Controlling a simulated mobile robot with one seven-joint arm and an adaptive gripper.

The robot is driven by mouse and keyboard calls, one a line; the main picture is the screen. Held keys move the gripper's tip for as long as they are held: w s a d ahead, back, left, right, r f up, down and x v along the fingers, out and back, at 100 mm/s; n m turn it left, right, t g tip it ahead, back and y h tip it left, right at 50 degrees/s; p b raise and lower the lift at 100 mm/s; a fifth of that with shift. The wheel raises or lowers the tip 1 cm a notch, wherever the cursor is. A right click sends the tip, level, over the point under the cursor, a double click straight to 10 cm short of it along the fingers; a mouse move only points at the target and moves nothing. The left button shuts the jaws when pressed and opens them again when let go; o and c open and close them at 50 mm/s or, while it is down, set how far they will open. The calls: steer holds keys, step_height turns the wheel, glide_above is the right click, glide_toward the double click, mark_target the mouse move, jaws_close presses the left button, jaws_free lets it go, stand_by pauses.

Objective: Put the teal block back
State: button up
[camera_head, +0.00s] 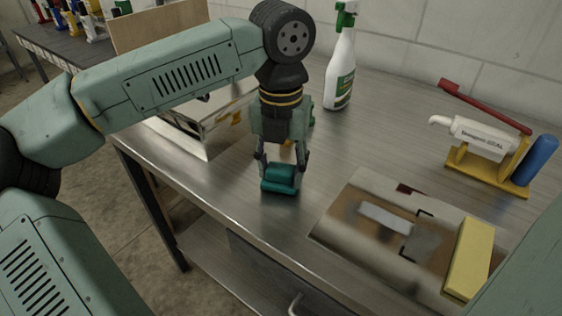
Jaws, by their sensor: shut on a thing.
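The teal block (281,179) is low over the steel bench, near its front edge, left of the centre of the picture. My gripper (282,168) points down and is shut on the teal block, with a finger at each side of its upper part. I cannot tell whether the block touches the bench top.
A spray bottle (341,62) stands behind my gripper. An open metal box (205,132) is to the left. A stained board (375,228) with a yellow block (469,258) lies to the right. A yellow rack (484,170) holds a white tube. Bare steel (355,135) lies between.

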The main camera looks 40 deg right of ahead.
mark_target(281, 168)
steer(key=shift+f, duration=0.15)
steer(key=shift+f, duration=0.1)
steer(key=shift+f+b, duration=0.15)
steer(key=shift+b, duration=0.15)
steer(key=o, duration=1)
step_height(281, 168, up, 13)
steer(key=shift+f+b, duration=0.2)
steer(key=shift+b, duration=0.15)
